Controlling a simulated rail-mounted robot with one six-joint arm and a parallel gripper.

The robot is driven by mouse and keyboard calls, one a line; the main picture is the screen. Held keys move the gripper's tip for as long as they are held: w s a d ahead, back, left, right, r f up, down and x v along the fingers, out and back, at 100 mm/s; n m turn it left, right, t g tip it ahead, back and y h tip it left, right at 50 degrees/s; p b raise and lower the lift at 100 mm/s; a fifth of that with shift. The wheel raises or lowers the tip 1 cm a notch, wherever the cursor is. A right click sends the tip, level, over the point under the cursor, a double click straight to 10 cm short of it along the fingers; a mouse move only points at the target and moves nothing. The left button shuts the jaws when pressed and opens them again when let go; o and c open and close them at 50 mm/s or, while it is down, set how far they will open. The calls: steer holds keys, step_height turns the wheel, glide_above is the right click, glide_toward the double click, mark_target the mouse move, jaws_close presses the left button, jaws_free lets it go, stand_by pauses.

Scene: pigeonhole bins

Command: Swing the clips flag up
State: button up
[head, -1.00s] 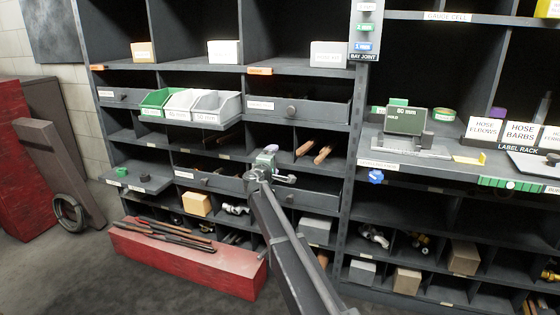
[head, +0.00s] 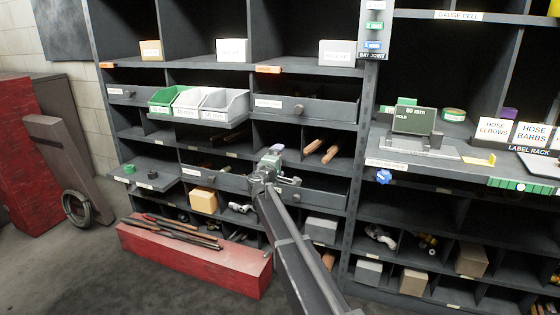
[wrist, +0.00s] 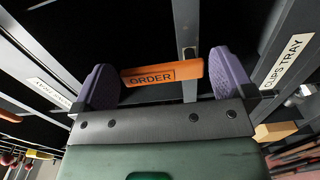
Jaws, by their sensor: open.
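In the wrist view an orange flag (wrist: 162,73) marked ORDER lies crosswise between the two purple finger pads of my gripper (wrist: 166,80). The pads stand apart at either end of the flag, and I cannot tell whether either touches it. A label reading CLIPS TRAY (wrist: 287,60) is on the dark edge to the right. In the head view my gripper (head: 272,165) is in front of the lower drawers of the left bay. The flag between the pads cannot be made out there.
Other orange flags (head: 268,69) sit on the shelf edge above. Green, white and grey bins (head: 222,104) jut out above left of my gripper. A red box (head: 190,255) with dark rods stands on the floor below. An open tray (head: 150,173) sticks out at left.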

steer(key=v, duration=0.9)
steer(key=s+d+f+m+g+y+p, duration=0.1)
steer(key=s+d+f+m+g, duration=0.45)
steer(key=s, duration=0.45)
steer(key=s+d+f+m+g+p, duration=0.1)
steer(key=s+d+f+m+g, duration=0.4)
steer(key=s, duration=0.6)
steer(key=s+d+m+g+y+p, duration=0.25)
steer(key=s+g+y+p, duration=0.35)
steer(key=s, duration=1.5)
step_height(320, 180, up, 38)
steer(key=w+d+p, duration=0.1)
steer(key=w+p, duration=0.1)
steer(key=p, duration=3.5)
step_height(320, 180, down, 28)
steer(key=b, duration=2.8)
steer(key=shift+s+d+y, duration=0.2)
steer(key=shift+d+y, duration=0.05)
steer(key=shift+y, duration=0.05)
